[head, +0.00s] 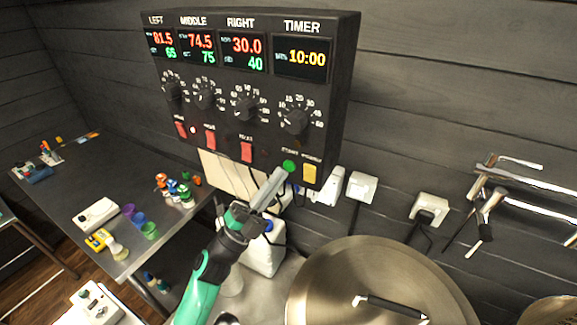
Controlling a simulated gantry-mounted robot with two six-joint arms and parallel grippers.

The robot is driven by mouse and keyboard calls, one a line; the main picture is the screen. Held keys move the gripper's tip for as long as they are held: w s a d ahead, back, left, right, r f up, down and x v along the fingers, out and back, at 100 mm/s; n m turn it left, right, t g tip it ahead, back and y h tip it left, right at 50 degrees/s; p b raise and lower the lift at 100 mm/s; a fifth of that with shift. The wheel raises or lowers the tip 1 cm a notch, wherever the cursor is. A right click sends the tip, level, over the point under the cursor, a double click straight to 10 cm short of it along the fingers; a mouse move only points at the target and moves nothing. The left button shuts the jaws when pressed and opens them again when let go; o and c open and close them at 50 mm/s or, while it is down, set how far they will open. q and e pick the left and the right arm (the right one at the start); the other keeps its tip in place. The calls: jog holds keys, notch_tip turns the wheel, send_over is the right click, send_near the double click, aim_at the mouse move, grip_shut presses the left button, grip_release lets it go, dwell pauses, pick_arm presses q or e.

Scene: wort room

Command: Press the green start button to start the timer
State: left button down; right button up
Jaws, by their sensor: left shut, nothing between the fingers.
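The green start button (289,165) sits low on the black control panel (225,130), under the timer dial (295,121). A yellow button (309,173) is just right of it. The timer display (303,58) reads 10:00. My left gripper (277,175) is shut and empty, with its tip just below and left of the green button. I cannot tell whether the tip touches the button. My right gripper is not in view.
Red switches (246,152) line the panel's lower edge to the left. A large metal lid (375,290) with a black handle is at lower right. White wall sockets (361,187) and metal taps (497,195) are on the right. A dark table (70,190) with small items stands left.

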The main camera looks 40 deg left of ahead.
pick_arm(q)
jog(key=shift+w, duration=0.15)
dwell(0.6)
jog(key=shift+w+a, duration=0.1)
jog(key=shift+w, duration=0.2)
jog(key=shift+w+a+b, duration=0.1)
jog(key=shift+w+b, duration=0.25)
jog(key=shift+b, duration=0.15)
dwell(0.4)
jog(key=shift+y, duration=0.3)
jog(key=shift+s+r+p, duration=0.1)
jog(key=shift+s+p, duration=0.25)
jog(key=shift+p, duration=0.05)
jog(key=shift+s+d, duration=0.2)
jog(key=shift+s, duration=0.25)
